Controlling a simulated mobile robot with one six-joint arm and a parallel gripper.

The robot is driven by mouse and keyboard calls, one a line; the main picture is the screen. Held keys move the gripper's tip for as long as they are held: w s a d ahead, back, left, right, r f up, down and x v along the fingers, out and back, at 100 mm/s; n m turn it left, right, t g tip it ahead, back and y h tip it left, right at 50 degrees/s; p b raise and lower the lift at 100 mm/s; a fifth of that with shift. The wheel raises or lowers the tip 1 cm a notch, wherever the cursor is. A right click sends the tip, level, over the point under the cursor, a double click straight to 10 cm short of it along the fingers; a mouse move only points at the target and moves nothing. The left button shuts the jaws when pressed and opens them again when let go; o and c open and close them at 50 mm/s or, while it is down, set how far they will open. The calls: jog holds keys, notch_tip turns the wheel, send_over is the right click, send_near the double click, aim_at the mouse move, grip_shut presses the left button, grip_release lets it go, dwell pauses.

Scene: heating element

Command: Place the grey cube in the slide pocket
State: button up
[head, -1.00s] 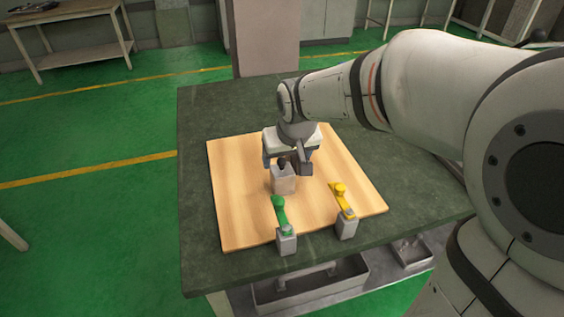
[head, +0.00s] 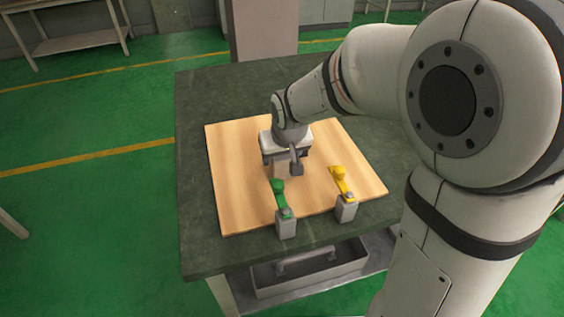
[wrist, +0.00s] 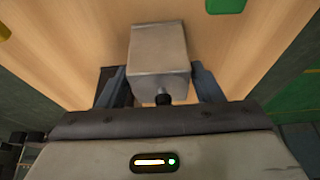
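A light grey block (wrist: 160,50), taken to be the grey cube, stands on the wooden board. It has a small black knob on the side facing my wrist. In the head view the block (head: 280,171) is mostly hidden under my gripper. My gripper (wrist: 159,68) is low over the board, with one finger on each side of the block. The fingers look open, with narrow gaps to the block's sides. I cannot pick out a slide pocket for certain.
A green lever piece (head: 279,190) and a yellow lever piece (head: 340,180), each with a grey block end, lie along the board's front edge. The wooden board (head: 232,190) is clear on its left. It rests on a dark green table (head: 195,230).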

jog(key=c, duration=1)
jog(key=shift+r, duration=0.15)
jog(key=shift+c, duration=0.8)
